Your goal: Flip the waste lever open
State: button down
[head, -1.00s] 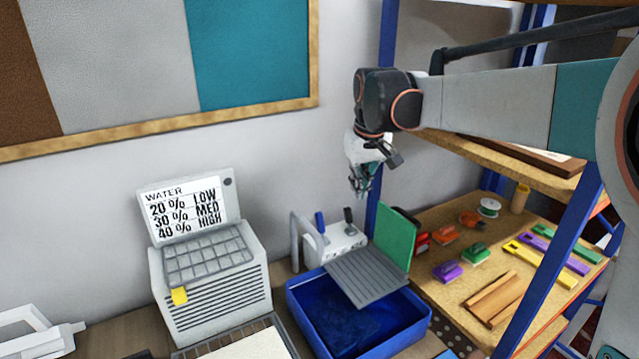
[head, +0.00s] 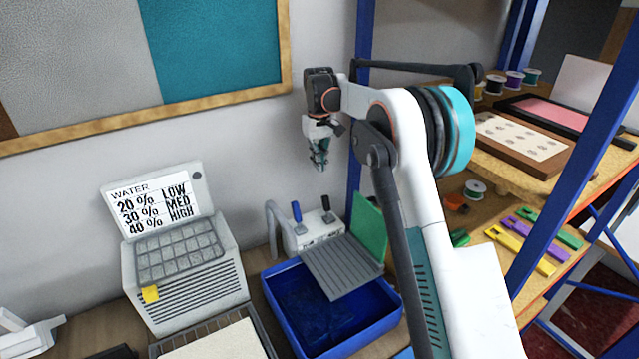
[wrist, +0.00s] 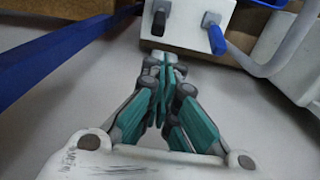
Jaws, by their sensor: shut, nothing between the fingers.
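A white box (head: 318,234) stands against the wall behind the blue basin, with two levers on top. One lever has a blue handle (head: 296,211) and the other a black handle (head: 326,203); both stand up. I see no label saying which is the waste lever. My gripper (head: 320,166) hangs above the box, shut and empty, pointing down. In the wrist view its closed fingertips (wrist: 165,62) lie below the black handle (wrist: 159,22), with the blue handle (wrist: 216,38) to the right. The fingers look apart from both levers.
A grey curved spout (head: 272,225) rises left of the box. The blue basin (head: 385,322) with a grey ribbed board (head: 343,265) and a green panel (head: 369,228) stands in front. A blue shelf post (head: 361,100) is close right of my gripper. A water-percentage sign (head: 155,205) stands left.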

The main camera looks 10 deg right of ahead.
aim_at(326, 203)
jog(key=shift+w+f, duration=0.9)
jog(key=shift+f, duration=0.1)
notch_tip(326, 203, down, 10)
jog(key=shift+r+b, duration=0.1)
jog(key=shift+b, duration=0.2)
jog(key=shift+s+d, duration=0.1)
jog(key=shift+s, duration=0.05)
